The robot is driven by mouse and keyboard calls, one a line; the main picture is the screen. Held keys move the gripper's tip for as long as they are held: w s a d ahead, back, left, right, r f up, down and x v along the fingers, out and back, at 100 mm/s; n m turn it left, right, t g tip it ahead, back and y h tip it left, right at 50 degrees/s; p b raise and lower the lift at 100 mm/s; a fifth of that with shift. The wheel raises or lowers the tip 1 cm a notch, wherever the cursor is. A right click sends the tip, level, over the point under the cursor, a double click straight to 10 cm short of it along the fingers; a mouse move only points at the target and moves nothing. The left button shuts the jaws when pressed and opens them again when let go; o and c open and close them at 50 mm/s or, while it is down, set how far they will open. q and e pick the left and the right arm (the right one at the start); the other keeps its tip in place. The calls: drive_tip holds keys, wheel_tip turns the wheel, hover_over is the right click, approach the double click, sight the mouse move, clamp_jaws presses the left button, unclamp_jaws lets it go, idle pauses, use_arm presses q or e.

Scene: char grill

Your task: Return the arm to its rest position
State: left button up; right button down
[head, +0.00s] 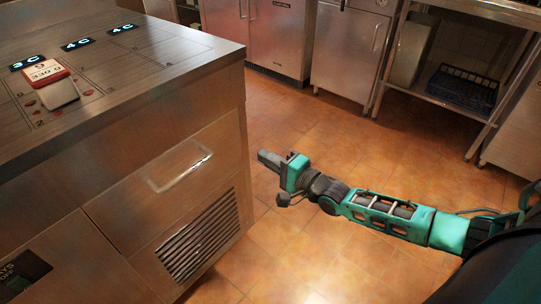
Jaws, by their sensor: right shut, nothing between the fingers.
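My right gripper (268,158) is at the end of the teal and black arm that comes in from the right. Its fingers are shut with nothing visible between them. They point left toward the steel counter's drawer front, and appear close to its right corner; I cannot tell the exact gap. The arm stretches out low over the tiled floor. My left gripper is not in view.
A steel counter (190,62) with a drawer handle (182,170) and vent grille (198,234) fills the left. A red and white package (45,72) lies on top. Steel cabinets (352,50) and a rack with a dark blue crate (462,90) stand behind. Floor between is clear.

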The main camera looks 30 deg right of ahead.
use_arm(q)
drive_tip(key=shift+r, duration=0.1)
use_arm(e)
drive_tip(key=shift+s+d, duration=0.1)
drive_tip(key=shift+s, duration=0.25)
drive_tip(key=s+a+f+n+g, duration=0.2)
drive_tip(key=s+a+f+n, duration=0.1)
drive_tip(key=s+a+n, duration=0.35)
drive_tip(key=s+a+f+n+g, duration=0.2)
drive_tip(key=s+a+f+n, duration=0.1)
drive_tip(key=s+a+n, duration=0.3)
drive_tip(key=s+r+n+g+h+p, duration=0.2)
drive_tip(key=s+n+h, duration=0.15)
drive_tip(key=s, duration=0.25)
use_arm(q)
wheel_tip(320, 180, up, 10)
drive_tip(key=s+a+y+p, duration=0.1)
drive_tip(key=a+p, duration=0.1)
drive_tip(key=p, duration=1)
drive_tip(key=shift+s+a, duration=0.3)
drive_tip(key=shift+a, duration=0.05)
use_arm(e)
drive_tip(key=s+d+r, duration=0.1)
drive_tip(key=d+r, duration=0.2)
drive_tip(key=r, duration=0.5)
drive_tip(key=shift+s+n+h, duration=0.15)
drive_tip(key=shift+n+h, duration=0.15)
drive_tip(key=shift+h, duration=0.05)
